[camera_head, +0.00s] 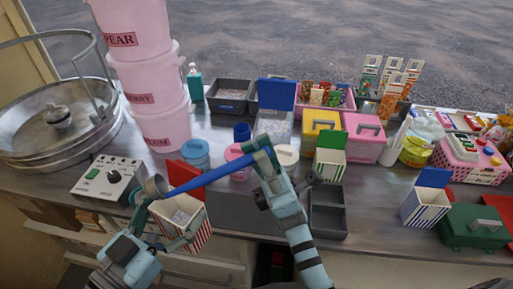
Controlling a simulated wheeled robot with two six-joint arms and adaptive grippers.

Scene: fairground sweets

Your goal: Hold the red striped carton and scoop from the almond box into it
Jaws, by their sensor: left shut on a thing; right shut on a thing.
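The red striped carton (197,232) stands with its red lid (182,172) raised, at the front left of the counter. Pale pieces show inside it. My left gripper (172,236) is shut on the carton from the front. My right gripper (258,158) is shut on the blue handle (222,171) of a scoop. What is in the bowl cannot be seen. I cannot read which box holds almonds; an open box with a blue lid (276,94) holds pale contents.
Pink tubs (165,130) are stacked behind on the left, beside a round metal pan (62,150). A control box (106,180) stands left of the carton. Green (331,162) and blue (424,207) striped cartons stand to the right. A dark empty tray (328,211) lies right of my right arm.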

